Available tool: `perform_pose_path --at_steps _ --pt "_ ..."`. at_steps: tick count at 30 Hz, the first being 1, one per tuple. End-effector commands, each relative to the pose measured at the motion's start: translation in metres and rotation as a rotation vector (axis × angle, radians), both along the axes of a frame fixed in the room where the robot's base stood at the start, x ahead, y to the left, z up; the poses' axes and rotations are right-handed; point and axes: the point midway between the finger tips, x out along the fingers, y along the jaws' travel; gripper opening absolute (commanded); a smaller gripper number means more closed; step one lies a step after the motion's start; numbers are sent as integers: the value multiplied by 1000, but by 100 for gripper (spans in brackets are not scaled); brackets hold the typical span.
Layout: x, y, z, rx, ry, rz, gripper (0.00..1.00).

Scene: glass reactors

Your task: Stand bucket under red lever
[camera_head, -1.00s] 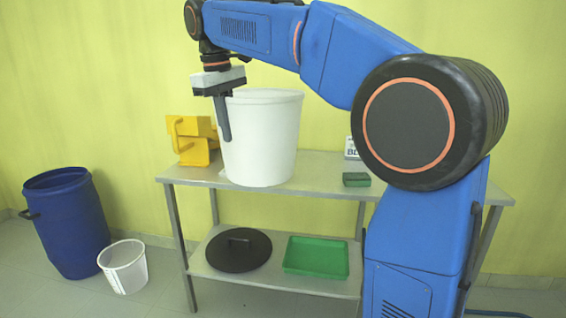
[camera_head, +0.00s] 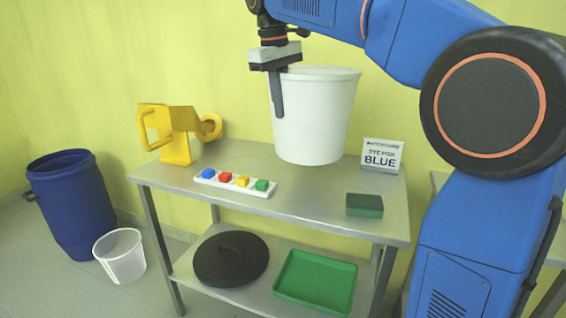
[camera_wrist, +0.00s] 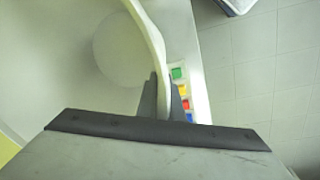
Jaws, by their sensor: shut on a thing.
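A large white bucket (camera_head: 318,115) hangs upright from my gripper (camera_head: 280,108) in the head view. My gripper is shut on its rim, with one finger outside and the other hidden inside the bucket. The wrist view shows both fingers of my gripper (camera_wrist: 164,85) on either side of the bucket rim (camera_wrist: 155,40); the visible inside of the bucket is empty. In the head view the bucket's base overlaps the back of the steel table (camera_head: 300,205); I cannot tell whether it touches. No red lever is in view.
A strip (camera_head: 235,182) with blue, red, yellow and green blocks lies on the table. A yellow object (camera_head: 177,135), a "BLUE" sign (camera_head: 382,156) and a green sponge (camera_head: 364,205) are there too. A blue barrel (camera_head: 72,205) and white bin (camera_head: 120,256) stand on the floor left.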

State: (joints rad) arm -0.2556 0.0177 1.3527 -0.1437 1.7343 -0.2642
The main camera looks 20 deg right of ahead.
Motion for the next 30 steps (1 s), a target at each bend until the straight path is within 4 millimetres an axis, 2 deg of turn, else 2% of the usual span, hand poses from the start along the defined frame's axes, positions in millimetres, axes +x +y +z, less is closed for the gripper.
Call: perform_pose_path --at_steps 10,19,27,30 --pt "-1 0 -47 -1 2 0 0" --pt "0 0 -67 0 0 0 0" --pt "0 0 -98 0 0 0 0" --pt "0 0 -99 0 -1 0 0"
